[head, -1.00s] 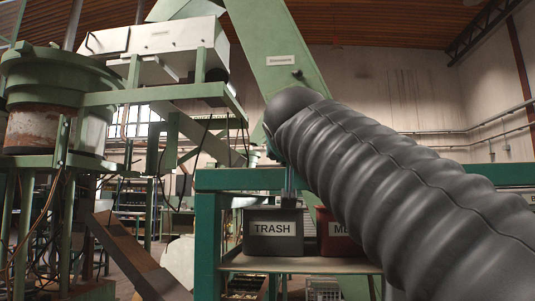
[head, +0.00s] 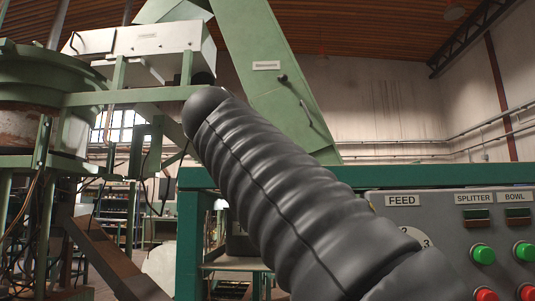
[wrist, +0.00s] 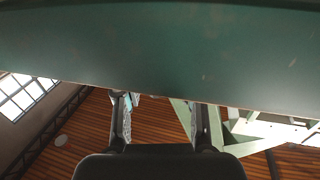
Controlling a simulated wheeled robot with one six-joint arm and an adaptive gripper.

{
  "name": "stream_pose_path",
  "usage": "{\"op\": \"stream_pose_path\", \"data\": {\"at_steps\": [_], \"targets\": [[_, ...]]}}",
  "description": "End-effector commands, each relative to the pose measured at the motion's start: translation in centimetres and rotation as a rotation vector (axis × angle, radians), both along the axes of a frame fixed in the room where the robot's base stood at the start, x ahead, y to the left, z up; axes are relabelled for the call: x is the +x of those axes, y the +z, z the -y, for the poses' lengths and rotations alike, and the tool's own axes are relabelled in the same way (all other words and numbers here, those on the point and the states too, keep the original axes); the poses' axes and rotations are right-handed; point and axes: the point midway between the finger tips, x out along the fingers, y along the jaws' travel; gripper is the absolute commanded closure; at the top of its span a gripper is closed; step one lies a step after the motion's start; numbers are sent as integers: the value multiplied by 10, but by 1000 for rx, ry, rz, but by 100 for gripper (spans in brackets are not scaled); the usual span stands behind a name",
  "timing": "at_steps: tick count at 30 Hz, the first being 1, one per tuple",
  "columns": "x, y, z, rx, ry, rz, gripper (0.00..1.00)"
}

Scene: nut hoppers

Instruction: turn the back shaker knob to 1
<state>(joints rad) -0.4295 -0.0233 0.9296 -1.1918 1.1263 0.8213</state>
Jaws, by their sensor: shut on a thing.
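A grey control panel (head: 440,215) stands at the right of the head view. It has labels FEED, SPLITTER and BOWL. No knob labelled as the back shaker's can be made out. My gripper (wrist: 161,97) shows in the wrist view, its fingers apart and their tips at the lower edge of a large green surface (wrist: 160,50). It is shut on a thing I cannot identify. In the head view my arm hides the gripper.
A teal frame (head: 190,235) stands beside the panel. A green chute (head: 262,90) with a small dark handle rises behind my arm. A white box (head: 140,45) sits on a green stand at upper left, near a green bowl (head: 35,75). Green and red buttons line the panel.

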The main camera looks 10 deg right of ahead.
Motion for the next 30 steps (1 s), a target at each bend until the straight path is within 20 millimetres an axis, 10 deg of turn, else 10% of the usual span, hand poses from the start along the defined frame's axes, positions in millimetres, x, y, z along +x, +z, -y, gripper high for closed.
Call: {"op": "stream_pose_path", "data": {"at_steps": [13, 14, 17, 30], "targets": [[0, -3, 2, 2, -18, -8, 96], [0, -3, 2, 2, -18, -8, 58], [0, -3, 1, 1, -16, -7, 35], [-5, -1, -6, 0, -5, -4, 35]]}}
